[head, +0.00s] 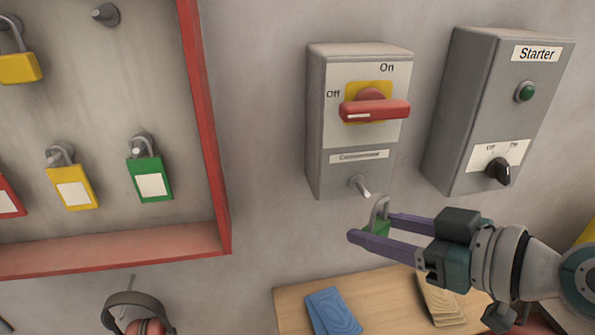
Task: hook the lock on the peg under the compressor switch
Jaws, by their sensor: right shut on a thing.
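The compressor switch is a grey box (318,125) on the wall, with a red handle (375,110) on a yellow plate and a label below that I read as Compressor. The handle lies level, pointing to the right. A bare metal peg (359,185) sticks out near the bottom of the box. My right gripper (370,228) is shut on a green padlock (376,227), mostly hidden by the purple fingers. Its grey shackle (380,207) stands upright, just below and right of the peg, and looks apart from it. My left gripper is not in view.
A grey Starter box (470,110) with a green button and black knob is to the right. A red-framed lock board (207,120) with yellow, green and red padlocks is on the left. Below are a wooden shelf (290,307), a blue cloth-like item (333,311) and hanging ear muffs (137,308).

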